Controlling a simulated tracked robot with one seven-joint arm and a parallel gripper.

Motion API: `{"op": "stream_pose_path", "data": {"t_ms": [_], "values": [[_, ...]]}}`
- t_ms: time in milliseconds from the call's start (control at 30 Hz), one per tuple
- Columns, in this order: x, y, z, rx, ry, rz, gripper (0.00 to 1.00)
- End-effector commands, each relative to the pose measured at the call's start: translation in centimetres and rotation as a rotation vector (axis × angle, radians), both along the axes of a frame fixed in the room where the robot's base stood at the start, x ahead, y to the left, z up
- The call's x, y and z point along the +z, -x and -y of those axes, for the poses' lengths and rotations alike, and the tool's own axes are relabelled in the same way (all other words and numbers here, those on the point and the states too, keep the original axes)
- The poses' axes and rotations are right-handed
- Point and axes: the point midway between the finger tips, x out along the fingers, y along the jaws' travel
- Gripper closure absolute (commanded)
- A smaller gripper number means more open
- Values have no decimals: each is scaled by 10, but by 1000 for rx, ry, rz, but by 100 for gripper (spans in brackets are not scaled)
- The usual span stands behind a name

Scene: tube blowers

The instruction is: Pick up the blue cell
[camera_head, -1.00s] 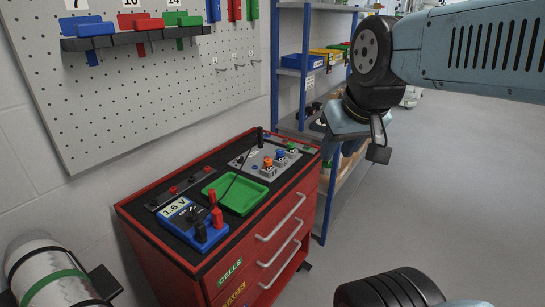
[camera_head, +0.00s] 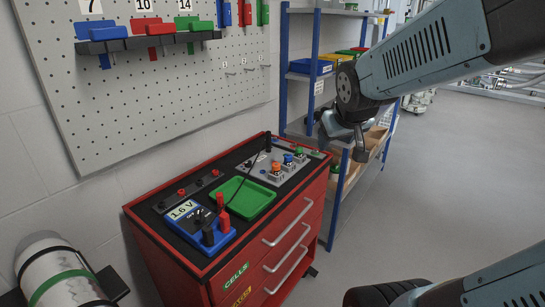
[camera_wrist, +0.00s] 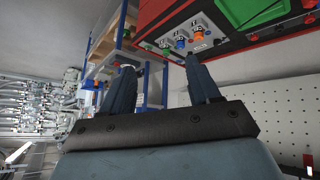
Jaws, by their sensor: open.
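The blue cell (camera_head: 288,159) stands in a grey holder (camera_head: 257,170) on top of the red cart, between an orange cell (camera_head: 276,167) and a green cell (camera_head: 299,152). The blue cell also shows in the wrist view (camera_wrist: 181,43), beyond my fingertips, with the orange cell (camera_wrist: 198,36) on its right. My gripper (camera_wrist: 160,65) is open and empty, its two dark fingers wide apart. In the head view my gripper (camera_head: 340,133) hangs in the air to the right of the cells, apart from them, and its fingers are partly hidden by my arm.
On the red cart (camera_head: 300,208) are a green tray (camera_head: 240,196) and a blue 1.6 V meter (camera_head: 192,221) with a dark cable. A pegboard (camera_head: 140,90) hangs behind. A blue shelf rack (camera_head: 313,70) stands close behind my gripper. The floor at right is clear.

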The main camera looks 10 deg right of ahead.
Motion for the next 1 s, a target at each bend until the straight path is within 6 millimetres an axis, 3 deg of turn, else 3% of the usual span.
{"op": "stream_pose_path", "data": {"t_ms": [200, 500, 800, 1000], "values": [[-29, -57, 16, 54, 62, 77, 39], [-75, -120, 30, 161, 102, 194, 39], [-125, -163, 34, 272, 76, 323, 39], [-159, -180, 32, 335, 24, 420, 39]]}}
